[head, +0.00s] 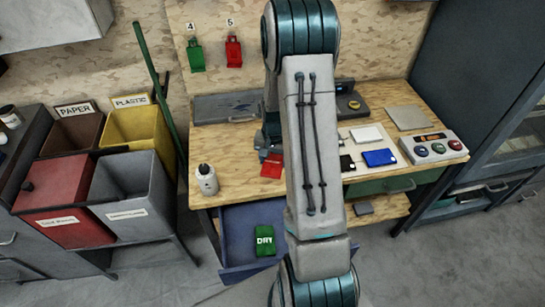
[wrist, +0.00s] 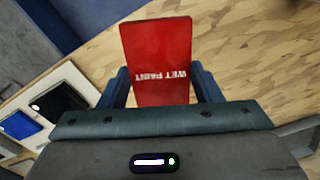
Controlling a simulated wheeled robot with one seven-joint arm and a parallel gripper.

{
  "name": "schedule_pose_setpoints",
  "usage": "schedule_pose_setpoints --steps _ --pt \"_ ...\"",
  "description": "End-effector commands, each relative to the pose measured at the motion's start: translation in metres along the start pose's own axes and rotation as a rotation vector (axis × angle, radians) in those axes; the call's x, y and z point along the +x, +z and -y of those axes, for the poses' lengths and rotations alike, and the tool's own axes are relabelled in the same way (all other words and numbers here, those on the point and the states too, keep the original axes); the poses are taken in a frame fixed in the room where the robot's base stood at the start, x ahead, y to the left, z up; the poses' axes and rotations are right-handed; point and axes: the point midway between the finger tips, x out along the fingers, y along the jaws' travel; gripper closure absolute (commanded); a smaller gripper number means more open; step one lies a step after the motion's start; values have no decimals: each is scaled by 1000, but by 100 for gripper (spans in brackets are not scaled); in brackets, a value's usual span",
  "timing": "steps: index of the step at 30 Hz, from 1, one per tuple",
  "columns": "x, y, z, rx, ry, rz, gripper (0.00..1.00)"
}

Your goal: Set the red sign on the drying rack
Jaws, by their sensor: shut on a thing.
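The red sign (wrist: 160,52), with white "WET PAINT" lettering upside down, is between the two fingers of my gripper (wrist: 161,90) in the wrist view. My gripper is shut on it. In the head view the red sign (head: 271,167) shows just left of my arm, over the wooden workbench; whether it touches the top is unclear. My arm hides part of the gripper there. A green "DRY" sign (head: 264,240) lies in an open blue drawer (head: 236,222) below the bench front. I cannot tell which thing is the drying rack.
A white bottle (head: 207,180) stands at the bench's left front. A blue card (head: 380,157) and a button box (head: 436,147) are on its right. Green (head: 195,54) and red (head: 233,51) tags hang on the wall. Bins (head: 135,188) stand left of the bench.

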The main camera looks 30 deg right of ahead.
Motion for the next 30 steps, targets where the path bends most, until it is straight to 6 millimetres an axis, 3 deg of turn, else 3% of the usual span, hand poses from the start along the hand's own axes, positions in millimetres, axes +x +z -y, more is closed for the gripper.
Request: schedule_pose_setpoints --steps 15,30 --pt "55 0 0 -1 0 1 67" --pt "60 0 0 -1 0 0 67"
